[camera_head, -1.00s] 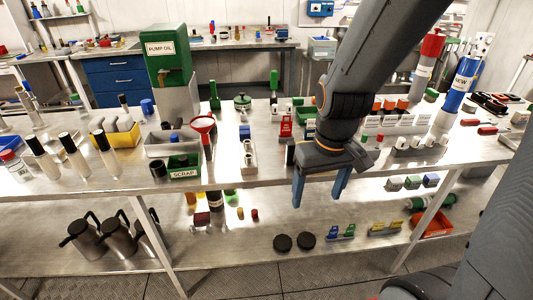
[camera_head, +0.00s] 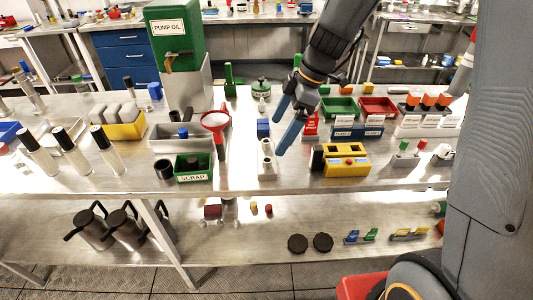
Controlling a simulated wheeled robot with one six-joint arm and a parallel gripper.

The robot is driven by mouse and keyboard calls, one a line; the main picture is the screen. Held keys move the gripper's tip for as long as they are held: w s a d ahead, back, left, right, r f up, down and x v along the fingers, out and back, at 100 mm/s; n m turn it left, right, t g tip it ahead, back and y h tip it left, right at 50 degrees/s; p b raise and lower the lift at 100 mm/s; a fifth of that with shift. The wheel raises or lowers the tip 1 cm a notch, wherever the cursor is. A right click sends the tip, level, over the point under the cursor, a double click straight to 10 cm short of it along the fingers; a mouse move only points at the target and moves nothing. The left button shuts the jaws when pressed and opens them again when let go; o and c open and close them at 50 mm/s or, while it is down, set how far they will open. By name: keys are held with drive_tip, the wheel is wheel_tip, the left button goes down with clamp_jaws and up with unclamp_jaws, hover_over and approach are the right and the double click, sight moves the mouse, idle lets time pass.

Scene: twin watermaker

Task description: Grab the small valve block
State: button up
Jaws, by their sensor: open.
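A narrow pale block with dark round openings on top (camera_head: 267,162) stands on the bench, left of the yellow box. It looks like the small valve block, though its details are too small to be sure. A blue piece (camera_head: 263,127) stands just behind it. My gripper (camera_head: 278,137) is open and empty, its two blue-grey fingers pointing down and left. In the picture the fingertips are close to the pale block's upper right side. I cannot tell their height above it, and no contact shows.
A red funnel (camera_head: 215,122) and a green SCRAP bin (camera_head: 194,170) stand to the left. A yellow box (camera_head: 341,161) stands to the right. Green (camera_head: 340,108) and red (camera_head: 378,108) trays lie behind. The bench front below the pale block is clear.

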sight(269, 146)
drive_tip(key=shift+p+x, duration=1.4)
drive_tip(key=shift+x, duration=2.4)
drive_tip(key=shift+w+a, duration=0.15)
drive_tip(key=shift+r, duration=0.15)
drive_tip(key=c, duration=2)
